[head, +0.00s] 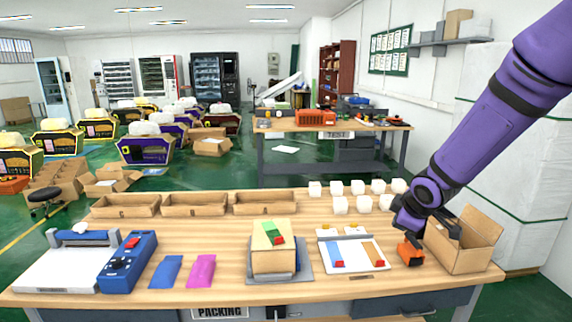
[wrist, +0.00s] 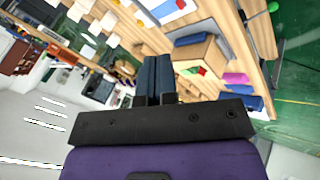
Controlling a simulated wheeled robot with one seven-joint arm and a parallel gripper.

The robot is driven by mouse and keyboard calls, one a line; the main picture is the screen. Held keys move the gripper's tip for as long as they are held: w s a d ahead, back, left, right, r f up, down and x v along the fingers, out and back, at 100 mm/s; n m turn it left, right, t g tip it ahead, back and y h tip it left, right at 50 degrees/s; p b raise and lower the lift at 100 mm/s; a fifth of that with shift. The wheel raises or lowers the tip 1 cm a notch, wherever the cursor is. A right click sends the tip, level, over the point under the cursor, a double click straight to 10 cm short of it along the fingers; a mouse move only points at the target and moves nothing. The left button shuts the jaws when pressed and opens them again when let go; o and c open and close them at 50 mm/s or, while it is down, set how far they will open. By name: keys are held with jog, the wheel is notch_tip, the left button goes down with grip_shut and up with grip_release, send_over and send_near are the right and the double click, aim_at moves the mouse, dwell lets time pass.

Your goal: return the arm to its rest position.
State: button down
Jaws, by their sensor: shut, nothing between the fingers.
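My purple arm (head: 500,110) reaches down from the upper right in the head view. Its dark joint end hangs over the right end of the packing table (head: 200,233), close to an open cardboard box (head: 463,252). In the wrist view, my gripper (wrist: 154,62) has its two dark fingers side by side and closed, with nothing held. The wrist view is tilted and looks across the table and room. The gripper's fingers are hard to make out in the head view.
An orange tool (head: 410,252) stands under my arm, beside the box. White cubes (head: 357,187) sit behind. A tray with colored strips (head: 352,256), a box on a grey stand (head: 272,255), three cardboard trays (head: 195,205) and a blue device (head: 128,260) fill the table.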

jog(key=s+d+r+m+h, duration=0.25)
jog(key=s+r+m, duration=0.45)
jog(key=s+r, duration=0.75)
jog(key=s+r+m+y, duration=0.1)
jog(key=s+r+m, duration=0.1)
jog(key=s, duration=0.6)
jog(key=s+a+r+m+g+y, duration=0.1)
jog(key=s+r+m, duration=0.1)
jog(key=s, duration=0.7)
jog(key=shift+m+g, duration=0.3)
jog(key=shift+m, duration=0.4)
